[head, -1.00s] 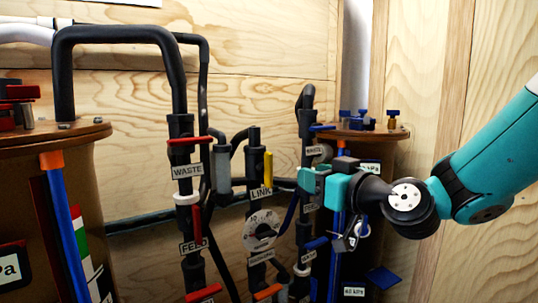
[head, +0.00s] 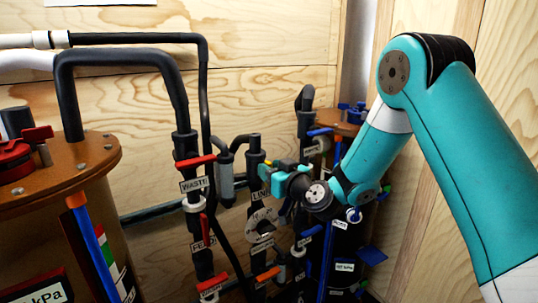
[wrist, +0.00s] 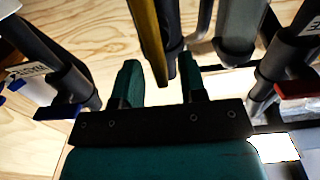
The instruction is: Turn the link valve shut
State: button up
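The link valve's yellow handle (wrist: 147,35) shows in the wrist view as a long bar, its lower end in the gap between my fingers. In the head view only a small bit of yellow (head: 268,163) shows by my gripper (head: 270,176); the rest is hidden. The LINK label (head: 260,196) is partly covered below it on a dark pipe. In the wrist view my gripper (wrist: 159,70) is open, its teal fingers on either side of the handle with visible space. I cannot tell whether either finger touches it.
Red WASTE (head: 195,161) and FEED (head: 203,228) handles are on the pipe to the left. A grey cylinder (head: 225,175) stands close left of the link pipe. A blue handle (head: 320,132) is to the right. A round dial (head: 262,223) and orange handle (head: 268,273) are below.

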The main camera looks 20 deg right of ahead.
jog(key=shift+w+a, duration=0.2)
jog(key=shift+w, duration=0.35)
grip_shut()
jog(key=shift+d+m, duration=0.1)
jog(key=shift+m, duration=0.3)
jog(key=shift+w+d+f+m+b, duration=0.15)
jog(key=shift+d+f+m+b, duration=0.25)
jog(key=shift+m, duration=2.45)
jog(key=shift+w+d+f+m+b, duration=0.15)
jog(key=shift+d+f+m, duration=0.3)
jog(key=shift+m, duration=2.45)
jog(key=shift+w+d+f+m+b, duration=0.15)
jog(key=shift+d+f+m+b, duration=0.3)
jog(key=shift+m, duration=2.4)
jog(key=shift+a, duration=0.1)
